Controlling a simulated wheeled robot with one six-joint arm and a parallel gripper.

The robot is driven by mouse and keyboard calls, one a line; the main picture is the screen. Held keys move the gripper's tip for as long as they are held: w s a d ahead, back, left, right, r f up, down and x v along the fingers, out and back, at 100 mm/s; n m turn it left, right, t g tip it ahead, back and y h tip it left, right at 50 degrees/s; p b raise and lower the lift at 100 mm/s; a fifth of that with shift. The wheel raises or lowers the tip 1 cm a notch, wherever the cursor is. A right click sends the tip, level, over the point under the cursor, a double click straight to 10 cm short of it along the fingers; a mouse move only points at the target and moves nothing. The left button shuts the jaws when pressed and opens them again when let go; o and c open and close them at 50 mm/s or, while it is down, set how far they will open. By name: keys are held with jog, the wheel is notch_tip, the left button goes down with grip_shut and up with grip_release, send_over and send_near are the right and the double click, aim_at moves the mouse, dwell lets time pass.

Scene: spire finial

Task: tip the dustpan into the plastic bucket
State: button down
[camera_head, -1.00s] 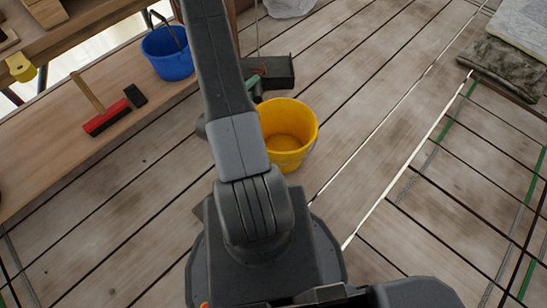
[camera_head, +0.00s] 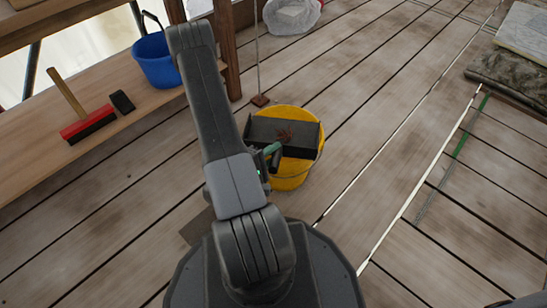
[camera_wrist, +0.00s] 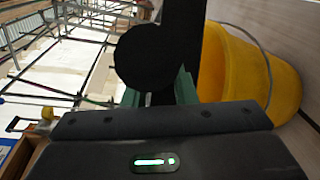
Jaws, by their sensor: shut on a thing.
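The black dustpan (camera_head: 262,130) is over the yellow bucket (camera_head: 290,178) in the head view, covering much of its mouth. Reddish-brown debris (camera_head: 286,135) lies in the pan. My gripper (camera_head: 271,150), with green fingers, is shut on the dustpan's handle at the bucket's left side. In the wrist view, a dark part of the dustpan (camera_wrist: 160,55) fills the top middle, and the yellow bucket (camera_wrist: 245,75) is to its right. The bucket's inside is mostly hidden. I cannot tell the pan's exact tilt or whether it touches the rim.
A blue bucket (camera_head: 157,62) stands on the wooden bench at left, near a red brush (camera_head: 88,127) and a dark block (camera_head: 122,102). A wooden post (camera_head: 228,55) stands behind my arm. A clear bag (camera_head: 292,15) lies at the back.

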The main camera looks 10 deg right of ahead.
jog(key=shift+w+d+r+n+g+y, duration=0.2)
jog(key=shift+w+r+n+g+y, duration=0.3)
jog(key=shift+r, duration=0.55)
jog(key=shift+w+d+r+n+g+y, duration=0.2)
jog(key=shift+w+r+g+y, duration=0.1)
jog(key=shift+w+r+g, duration=0.5)
jog(key=shift+w+d+r+n+g+y, duration=0.3)
jog(key=shift+w+r, duration=0.4)
jog(key=shift+r, duration=0.6)
jog(key=w+d+r+n+g+y+p, duration=0.1)
jog(key=w+p, duration=0.5)
jog(key=p, duration=1)
jog(key=w+d+r+n+g+y+p, duration=0.2)
jog(key=w+g+p, duration=0.4)
jog(key=p, duration=1)
jog(key=shift+w+d+r, duration=0.45)
jog(key=shift+r, duration=0.35)
jog(key=shift+y, duration=0.3)
jog(key=shift+f, duration=0.1)
